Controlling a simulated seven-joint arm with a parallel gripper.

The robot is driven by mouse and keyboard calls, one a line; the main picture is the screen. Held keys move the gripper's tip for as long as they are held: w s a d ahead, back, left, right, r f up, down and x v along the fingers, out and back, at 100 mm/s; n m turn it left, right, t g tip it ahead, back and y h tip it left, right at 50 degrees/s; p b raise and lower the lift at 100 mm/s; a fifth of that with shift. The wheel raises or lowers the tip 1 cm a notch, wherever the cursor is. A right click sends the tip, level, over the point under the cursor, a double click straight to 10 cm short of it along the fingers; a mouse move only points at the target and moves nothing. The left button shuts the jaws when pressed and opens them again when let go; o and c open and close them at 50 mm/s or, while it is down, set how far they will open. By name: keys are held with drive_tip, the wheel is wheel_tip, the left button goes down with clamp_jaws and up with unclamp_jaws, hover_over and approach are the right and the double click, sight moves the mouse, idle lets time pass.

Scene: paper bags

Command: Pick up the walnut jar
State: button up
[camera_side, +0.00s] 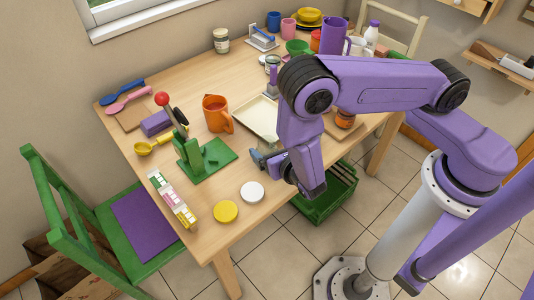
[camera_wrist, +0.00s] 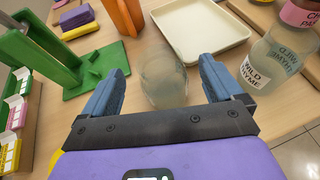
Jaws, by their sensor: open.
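My gripper (camera_side: 262,158) is open low over the table's front edge. In the wrist view its blue fingers (camera_wrist: 160,80) point at a pale, see-through glass jar (camera_wrist: 163,66), which stands between and just beyond the fingertips. No label shows on this jar, and my arm hides it in the side view. A jar labelled wild thyme (camera_wrist: 270,62) stands to the right of the fingers. A brown-orange jar (camera_side: 345,118) stands right of my arm, and a labelled jar (camera_side: 221,42) stands at the back. I cannot read the word walnut on any jar.
A cream tray (camera_wrist: 200,30) lies beyond the glass jar. A green stand (camera_side: 205,160) and orange pitcher (camera_side: 216,113) are to the left. Yellow (camera_side: 225,211) and white (camera_side: 252,192) discs lie near the front edge. A green crate (camera_side: 325,200) is on the floor below.

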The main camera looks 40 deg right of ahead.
sight(263, 141)
drive_tip(key=x, duration=0.3)
drive_tip(key=shift+w, duration=0.1)
drive_tip(key=c, duration=1.2)
